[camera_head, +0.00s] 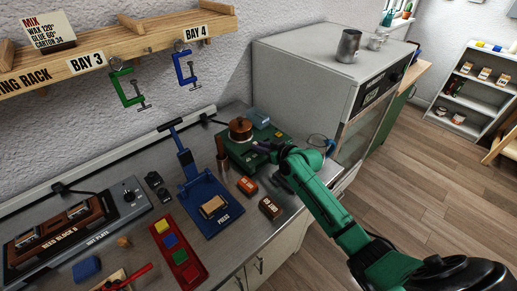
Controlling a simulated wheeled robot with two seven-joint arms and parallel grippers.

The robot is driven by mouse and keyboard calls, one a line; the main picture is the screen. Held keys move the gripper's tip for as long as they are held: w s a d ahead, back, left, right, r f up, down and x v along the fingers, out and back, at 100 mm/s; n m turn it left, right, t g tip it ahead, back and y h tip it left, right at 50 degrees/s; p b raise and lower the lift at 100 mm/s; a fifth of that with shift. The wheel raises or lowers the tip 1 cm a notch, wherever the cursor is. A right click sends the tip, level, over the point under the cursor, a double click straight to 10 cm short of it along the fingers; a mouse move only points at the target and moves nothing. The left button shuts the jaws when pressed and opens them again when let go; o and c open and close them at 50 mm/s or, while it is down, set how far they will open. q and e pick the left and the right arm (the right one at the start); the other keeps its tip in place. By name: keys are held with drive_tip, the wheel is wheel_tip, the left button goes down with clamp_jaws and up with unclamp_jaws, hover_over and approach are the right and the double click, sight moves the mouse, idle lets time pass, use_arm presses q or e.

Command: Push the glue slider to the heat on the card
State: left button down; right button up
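The card (47,32) stands on the wooden rack at the upper left and reads MIX, WAX 120°, GLUE 60°, CARTON 34. A green unit (238,154) with a copper pot (241,128) stands on the bench at the centre back. I cannot make out a labelled glue slider; the unit's front right part is behind my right gripper. My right gripper (264,147), on a green arm from the lower right, is at that front right side. Its dark fingers are too small to tell open from shut, or touching from apart. My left gripper is not in view.
A blue press (205,205), a hot plate (128,205) and a red tray (160,228) of coloured blocks stand to the left. Small orange (247,186) and brown (270,208) blocks lie before the green unit. A large grey oven (310,75) stands behind right.

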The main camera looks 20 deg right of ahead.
drive_tip(key=o, duration=0.3)
drive_tip(key=b+v, duration=0.2)
drive_tip(key=v, duration=1.2)
drive_tip(key=shift+s+d, duration=0.1)
drive_tip(key=shift+s, duration=0.25)
